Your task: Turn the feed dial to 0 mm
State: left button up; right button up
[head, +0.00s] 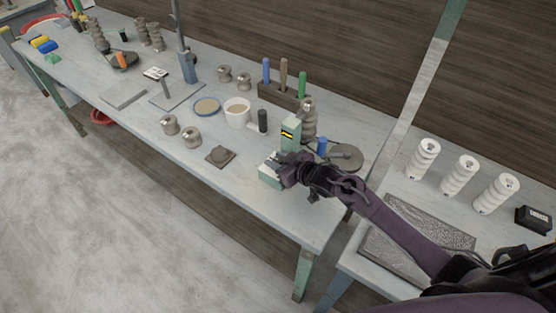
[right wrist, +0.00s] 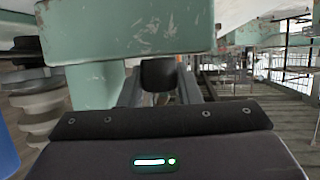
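A pale green machine (head: 291,135) with a yellow and black label stands near the right end of the long bench. My right gripper (head: 281,168) is at its low front part. In the right wrist view, green body parts (right wrist: 125,28) fill the top. A dark round knob (right wrist: 158,73), which looks like the feed dial, sits between the two fingers of my right gripper (right wrist: 160,88). Hardly any gap shows beside it, and I cannot tell whether the fingers press on it. No dial scale or reading is visible. My left gripper is not in view.
A tool block (head: 277,94) with coloured handles stands behind the machine. A blue cylinder (head: 322,147) and a grey disc (head: 345,157) are close at its right. A brown clay piece (head: 220,155) lies to the left. White ribbed insulators (head: 459,176) stand on the right table.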

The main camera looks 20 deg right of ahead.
jog(key=shift+c, duration=1.1)
jog(key=shift+w+d+f+n+g+y+b, duration=0.15)
jog(key=shift+n+g+y+b, duration=0.15)
jog(key=shift+n+y+b, duration=0.4)
jog(key=n+g+y+b, duration=0.2)
jog(key=b, duration=0.1)
jog(key=shift+f+n, duration=0.1)
jog(key=shift+n, duration=0.2)
jog(key=shift+r+n+g+y+b, duration=0.2)
jog(key=shift+n+g+y+b, duration=0.15)
jog(key=shift+y, duration=0.15)
jog(key=o, duration=0.7)
jog(key=shift+s, duration=0.2)
